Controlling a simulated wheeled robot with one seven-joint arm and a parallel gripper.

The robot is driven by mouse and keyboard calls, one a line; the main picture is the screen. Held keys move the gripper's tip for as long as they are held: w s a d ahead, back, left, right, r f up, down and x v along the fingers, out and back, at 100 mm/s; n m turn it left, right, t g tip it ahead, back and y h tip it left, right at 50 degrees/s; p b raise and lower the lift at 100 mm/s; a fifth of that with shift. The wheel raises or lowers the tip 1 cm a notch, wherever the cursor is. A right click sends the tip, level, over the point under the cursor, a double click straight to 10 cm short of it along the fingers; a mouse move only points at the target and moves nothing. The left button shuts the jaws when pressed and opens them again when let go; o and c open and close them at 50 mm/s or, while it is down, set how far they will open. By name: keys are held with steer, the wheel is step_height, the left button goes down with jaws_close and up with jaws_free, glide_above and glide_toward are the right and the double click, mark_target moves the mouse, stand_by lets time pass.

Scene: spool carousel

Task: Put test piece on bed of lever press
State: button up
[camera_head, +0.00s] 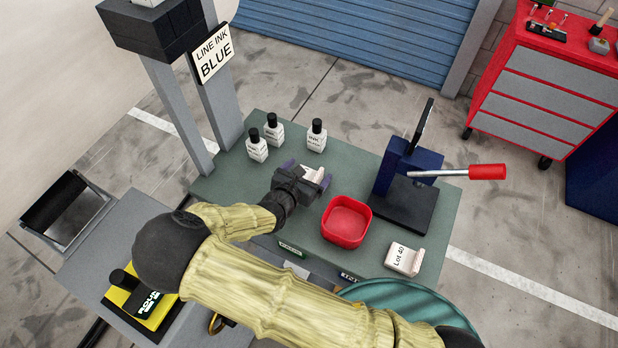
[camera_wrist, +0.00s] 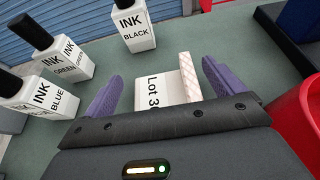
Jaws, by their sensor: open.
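A white block marked "Lot 3" and a further partly hidden figure (camera_wrist: 154,90) has a pale pink hatched upright plate (camera_wrist: 189,76) at its right side. I cannot tell whether block and plate are one piece. In the head view the block (camera_head: 313,174) is on the green table, partly behind my gripper (camera_head: 300,179). My gripper is open, its purple fingers on either side of block and plate in the wrist view (camera_wrist: 162,84), with gaps visible. A similar "Lot 40" block (camera_head: 402,260) lies at the front right. The dark blue lever press (camera_head: 395,165) has a black base (camera_head: 410,212) and red-handled lever (camera_head: 487,172).
A red tray (camera_head: 347,222) sits between my gripper and the press. Ink bottles marked black (camera_wrist: 135,27), green (camera_wrist: 64,60) and blue (camera_wrist: 38,96) stand behind and left of my gripper. The green table (camera_head: 225,180) has bare room at its left and back edges.

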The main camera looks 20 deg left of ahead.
mark_target(307, 176)
steer(key=c, duration=1.2)
step_height(307, 176, up, 10)
steer(key=shift+r+b, duration=0.1)
steer(key=shift+b, duration=0.65)
